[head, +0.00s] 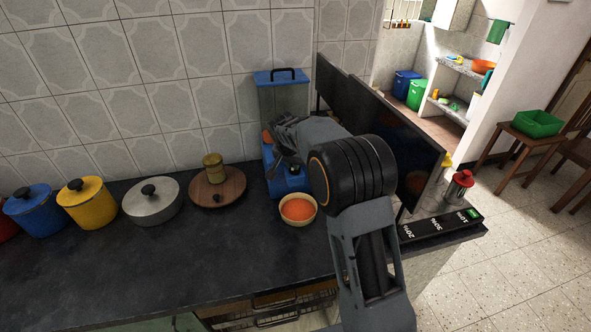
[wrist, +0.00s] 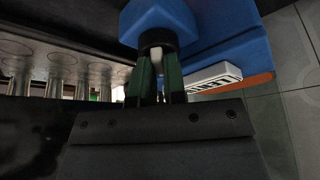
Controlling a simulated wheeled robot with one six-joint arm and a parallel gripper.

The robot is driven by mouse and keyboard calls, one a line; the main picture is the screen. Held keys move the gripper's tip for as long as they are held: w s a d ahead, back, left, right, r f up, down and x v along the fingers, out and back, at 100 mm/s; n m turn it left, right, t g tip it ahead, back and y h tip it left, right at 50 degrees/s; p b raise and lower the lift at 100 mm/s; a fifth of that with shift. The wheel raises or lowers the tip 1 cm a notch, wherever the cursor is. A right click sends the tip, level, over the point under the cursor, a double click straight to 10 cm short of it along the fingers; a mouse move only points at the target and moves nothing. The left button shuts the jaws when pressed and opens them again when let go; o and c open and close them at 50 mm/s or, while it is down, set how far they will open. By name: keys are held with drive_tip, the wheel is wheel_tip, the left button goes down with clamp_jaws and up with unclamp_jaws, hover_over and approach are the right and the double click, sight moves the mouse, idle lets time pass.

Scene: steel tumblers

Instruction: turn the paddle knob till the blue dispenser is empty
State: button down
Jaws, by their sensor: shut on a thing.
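A bowl (head: 284,215) of orange contents stands in front of the blue base. In the wrist view, my gripper (wrist: 158,70) is shut on the pale paddle knob (wrist: 156,53), one green finger on each side. The knob sits below the dispenser's blue housing (wrist: 160,18).
Left along the dark counter (head: 120,255) are a wooden board (head: 233,197) with a small wooden jar (head: 214,168), a grey pot (head: 152,205), a yellow pot (head: 86,208) and a blue pot (head: 33,213). A dark upright panel (head: 400,130) stands close right of my arm. The front counter is clear.

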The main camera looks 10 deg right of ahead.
drive_tip(key=m+g, duration=0.1)
drive_tip(key=m, duration=0.1)
drive_tip(key=m+g+h+b, duration=0.1)
drive_tip(key=m, duration=0.2)
drive_tip(key=shift+w+a+f+m+b, duration=0.15)
drive_tip(key=shift+m+b, duration=0.15)
drive_tip(key=m, duration=0.2)
drive_tip(key=m+g+p, duration=0.1)
drive_tip(key=m, duration=0.1)
drive_tip(key=shift+w+m+g+h, duration=0.15)
drive_tip(key=shift+m+g+h, duration=0.15)
drive_tip(key=shift+m, duration=0.1)
drive_tip(key=c, duration=1.2)
unclamp_jaws()
drive_tip(key=p+v, duration=0.1)
drive_tip(key=v, duration=1.3)
drive_tip(key=shift+w+a+f+p, duration=0.1)
drive_tip(key=shift+w+p, duration=0.05)
drive_tip(key=shift+p, duration=0.25)
